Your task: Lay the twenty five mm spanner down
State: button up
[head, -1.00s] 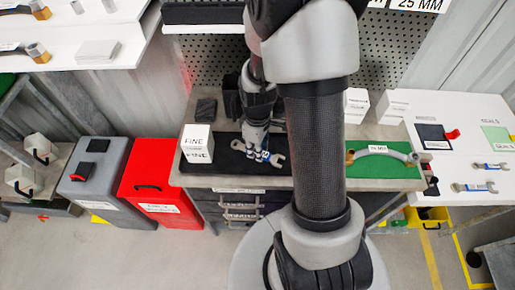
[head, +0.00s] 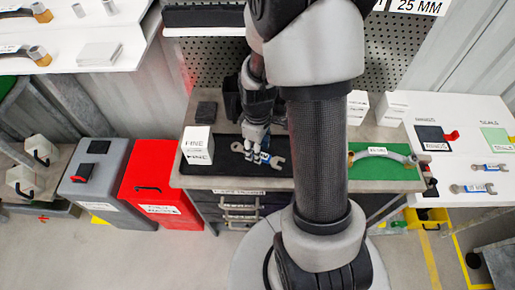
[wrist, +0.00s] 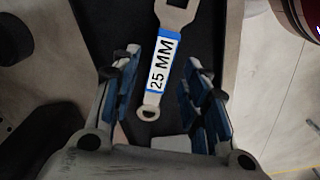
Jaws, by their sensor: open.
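The 25 mm spanner (wrist: 162,60) lies on a black mat (wrist: 92,22) in the wrist view, its blue-edged "25 MM" label facing up. Its ring end points toward my gripper (wrist: 158,88), and its open jaw points away. My gripper is open, with one blue-padded finger on each side of the spanner's lower handle and a gap on both sides. In the head view my gripper (head: 254,150) is low over the mat (head: 226,164), and the spanner (head: 272,160) shows with its open jaw to the right. My fingers partly hide its handle there.
A green mat (head: 372,178) with a curved hose (head: 378,152) lies to the right, behind my arm. More spanners (head: 474,189) lie on the white right-hand table. A red bin (head: 155,185) stands at floor level on the left.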

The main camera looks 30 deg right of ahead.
jog(key=s+a+r+m+t+p, duration=0.1)
jog(key=a+r+p, duration=0.1)
jog(key=r, duration=0.8)
jog(key=s+a+r+m+t+p, duration=0.1)
jog(key=s+a+r, duration=0.15)
jog(key=r, duration=0.75)
jog(key=s+a+r+m+t, duration=0.2)
jog(key=s+a+r+m, duration=0.2)
jog(key=s+a+r, duration=0.2)
jog(key=s+r, duration=0.2)
jog(key=s, duration=0.2)
jog(key=shift+a+r+m+t, duration=0.15)
jog(key=shift+r+m+t, duration=0.15)
jog(key=shift+r, duration=0.1)
